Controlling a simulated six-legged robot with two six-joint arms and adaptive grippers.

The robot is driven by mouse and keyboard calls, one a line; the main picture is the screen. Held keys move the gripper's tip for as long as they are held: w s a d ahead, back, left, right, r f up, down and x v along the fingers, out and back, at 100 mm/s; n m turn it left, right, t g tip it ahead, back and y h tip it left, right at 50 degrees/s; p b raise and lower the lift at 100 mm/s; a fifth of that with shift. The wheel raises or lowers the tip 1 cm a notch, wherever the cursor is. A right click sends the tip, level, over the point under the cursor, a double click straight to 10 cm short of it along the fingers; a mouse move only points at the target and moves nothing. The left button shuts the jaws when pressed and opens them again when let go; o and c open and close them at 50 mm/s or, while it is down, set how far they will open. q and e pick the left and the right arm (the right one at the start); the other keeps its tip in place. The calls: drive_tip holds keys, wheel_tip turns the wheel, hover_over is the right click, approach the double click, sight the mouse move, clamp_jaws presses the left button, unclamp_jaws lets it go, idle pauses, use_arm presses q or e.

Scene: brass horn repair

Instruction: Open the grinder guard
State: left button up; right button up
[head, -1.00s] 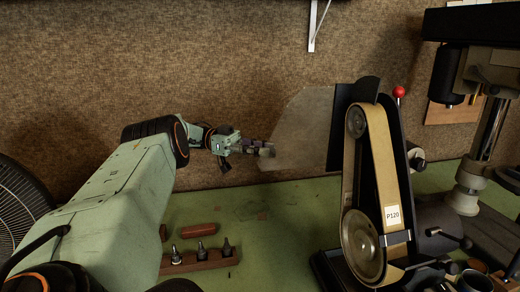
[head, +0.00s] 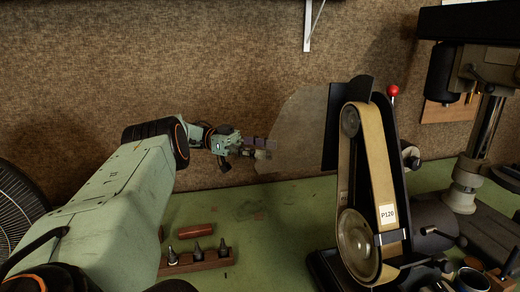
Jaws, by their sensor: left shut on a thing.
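The belt grinder (head: 380,165) stands on the green bench right of the middle, with a tan belt labelled P120. Its guard, a translucent grey sheet (head: 300,130), stands out to the left of the grinder's upper part, against the brown wall. My left gripper (head: 262,150) is at the guard's lower left edge and is shut on it. The fingertips overlap the edge, so the exact contact is hard to see. My right gripper is not in view.
A drill press (head: 475,120) stands at the right. A wooden block (head: 195,262) with several dark pointed bits and a reddish-brown bar (head: 197,229) lie on the bench at the front left. A black fan (head: 18,205) is at the far left. The bench between is mostly clear.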

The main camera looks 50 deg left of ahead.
use_arm(q)
drive_tip(key=shift+w+d, duration=0.1)
drive_tip(key=shift+d, duration=0.05)
idle(0.4)
approach(288, 129)
wheel_tip(288, 129, up, 2)
drive_tip(key=w+d, duration=0.2)
drive_tip(key=shift+r, duration=0.5)
drive_tip(key=shift+w+d, duration=0.1)
drive_tip(key=shift+d, duration=0.05)
